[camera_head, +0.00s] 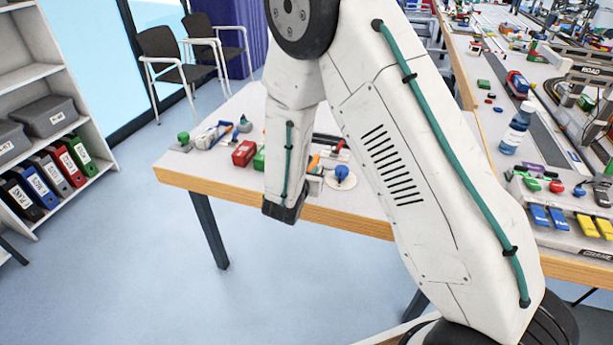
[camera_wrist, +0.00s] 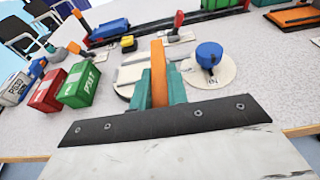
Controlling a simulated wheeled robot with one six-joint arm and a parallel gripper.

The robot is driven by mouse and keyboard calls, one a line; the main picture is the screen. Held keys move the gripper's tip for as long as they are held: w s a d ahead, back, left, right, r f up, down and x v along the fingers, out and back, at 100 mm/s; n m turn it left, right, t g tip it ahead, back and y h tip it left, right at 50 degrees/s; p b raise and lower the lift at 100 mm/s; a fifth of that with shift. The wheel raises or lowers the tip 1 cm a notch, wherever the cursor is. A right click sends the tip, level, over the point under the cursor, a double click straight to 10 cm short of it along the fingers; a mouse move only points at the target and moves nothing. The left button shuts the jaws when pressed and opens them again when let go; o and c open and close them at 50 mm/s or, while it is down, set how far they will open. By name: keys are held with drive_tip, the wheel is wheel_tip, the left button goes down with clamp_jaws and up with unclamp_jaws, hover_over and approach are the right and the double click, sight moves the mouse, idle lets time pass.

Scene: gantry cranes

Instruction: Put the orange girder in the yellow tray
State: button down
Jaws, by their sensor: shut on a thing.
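The orange girder (camera_wrist: 158,58) is an upright-looking narrow bar between the teal fingers of my gripper (camera_wrist: 159,88) in the wrist view. My gripper is shut on it, over the front part of the left table. I cannot tell whether the girder's lower end touches the table. In the head view my arm hides most of the gripper. Flat yellow pieces (camera_head: 587,227) lie at the front of the right table in the head view, beside blue ones; I cannot tell whether one is the yellow tray.
A red box (camera_wrist: 48,90) and a green box (camera_wrist: 79,84) stand left of the gripper. A bottle (camera_head: 516,128) stands on the right table. Shelves (camera_head: 50,110) are far left; open floor lies in front.

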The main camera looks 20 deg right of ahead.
drive_tip(key=shift+d+f, duration=0.2)
drive_tip(key=shift+f, duration=0.45)
drive_tip(key=shift+d+f, duration=0.2)
drive_tip(key=shift+f, duration=0.45)
drive_tip(key=shift+f, duration=0.15)
drive_tip(key=shift+f, duration=0.5)
drive_tip(key=c, duration=1.4)
unclamp_jaws()
drive_tip(key=shift+o, duration=0.2)
drive_tip(key=shift+r, duration=0.1)
